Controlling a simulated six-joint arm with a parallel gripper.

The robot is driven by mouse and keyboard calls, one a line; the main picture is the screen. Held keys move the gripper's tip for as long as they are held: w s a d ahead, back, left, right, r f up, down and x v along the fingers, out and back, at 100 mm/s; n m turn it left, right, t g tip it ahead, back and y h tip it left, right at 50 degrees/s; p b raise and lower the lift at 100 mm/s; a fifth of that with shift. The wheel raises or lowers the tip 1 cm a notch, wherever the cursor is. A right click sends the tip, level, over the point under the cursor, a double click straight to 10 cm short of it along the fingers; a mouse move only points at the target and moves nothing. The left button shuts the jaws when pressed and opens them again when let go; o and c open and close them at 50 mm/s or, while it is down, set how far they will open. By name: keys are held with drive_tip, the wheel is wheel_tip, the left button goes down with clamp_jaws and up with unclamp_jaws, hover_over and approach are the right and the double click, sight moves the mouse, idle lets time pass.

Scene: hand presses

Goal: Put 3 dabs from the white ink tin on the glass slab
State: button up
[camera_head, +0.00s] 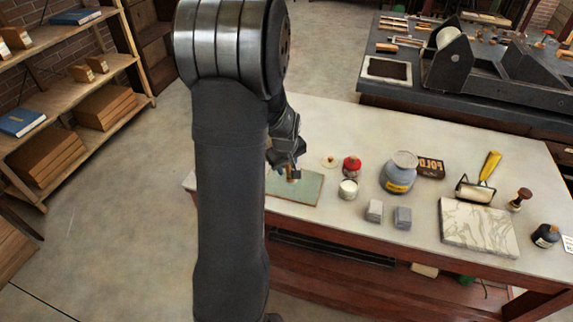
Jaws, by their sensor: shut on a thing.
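The glass slab (309,190) is a flat greenish plate at the left end of the pale table; my arm hides its left part. My gripper (287,172) is over the slab, pointing down and shut on a small tan tool (293,176), mostly hidden by the fingers. I cannot tell whether the tool touches the slab. No dabs can be made out on the visible part. A small round tin with a whitish top (348,189), which looks like the white ink tin, stands just right of the slab. A red tin (351,167) stands behind it.
A pale round disc (330,161) lies behind the slab. A dark press bench (450,104) stands behind.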

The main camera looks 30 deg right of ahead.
drive_tip(key=shift+f, duration=0.75)
idle(1.6)
drive_tip(key=shift+r, duration=3.55)
drive_tip(key=s+d+r+m+y, duration=0.1)
drive_tip(key=s+d, duration=0.4)
drive_tip(key=d, duration=0.3)
drive_tip(key=s+d+r+y, duration=0.1)
drive_tip(key=s+d+y, duration=0.1)
drive_tip(key=s+d, duration=0.45)
drive_tip(key=shift+g, duration=0.4)
drive_tip(key=shift+w+d+f, duration=0.2)
drive_tip(key=shift+f, duration=0.75)
drive_tip(key=shift+w+d+f, duration=0.15)
drive_tip(key=shift+w+f, duration=0.1)
drive_tip(key=shift+f, duration=0.65)
drive_tip(key=shift+w+d+f, duration=0.2)
drive_tip(key=shift+f, duration=0.75)
drive_tip(key=shift+f, duration=0.65)
